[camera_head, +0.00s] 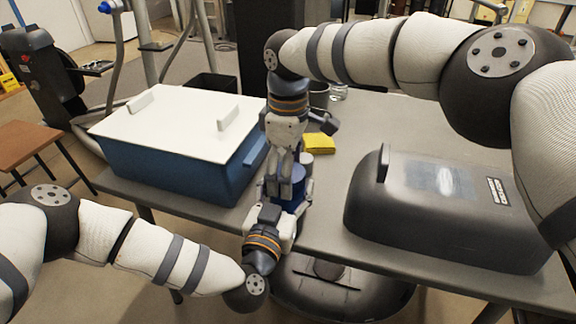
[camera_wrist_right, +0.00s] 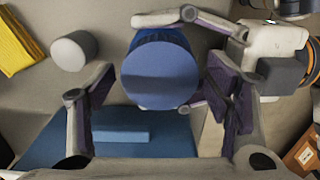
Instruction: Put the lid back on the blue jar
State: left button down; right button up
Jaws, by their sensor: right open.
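The blue jar (camera_head: 297,186) stands upright near the table's front edge, partly hidden by my grippers. In the right wrist view its round blue top (camera_wrist_right: 160,72) faces the camera; I cannot tell whether that is a lid or the jar's inside. My left gripper (camera_head: 290,200) reaches in from the front, its fingers on both sides of the jar and seemingly closed around it. My right gripper (camera_head: 287,190) points down from above, open, with its fingers (camera_wrist_right: 165,115) apart near the jar. A small grey-white cylinder (camera_wrist_right: 73,50) stands behind the jar; I cannot tell if it is the lid.
A blue bin (camera_head: 175,168) with a white cover (camera_head: 180,120) stands left of the jar, close to my right gripper. A yellow cloth (camera_head: 320,143) lies behind. A dark rounded case (camera_head: 440,210) fills the right of the grey table (camera_head: 350,115).

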jog(key=c, duration=1.2)
jog(key=shift+m, duration=0.9)
jog(key=o, duration=1.3)
jog(key=shift+r, duration=0.1)
notch_tip(320, 180, up, 4)
jog(key=shift+r, duration=0.2)
jog(key=shift+r+n, duration=0.9)
jog(key=shift+r, duration=0.85)
jog(key=shift+c, duration=0.5)
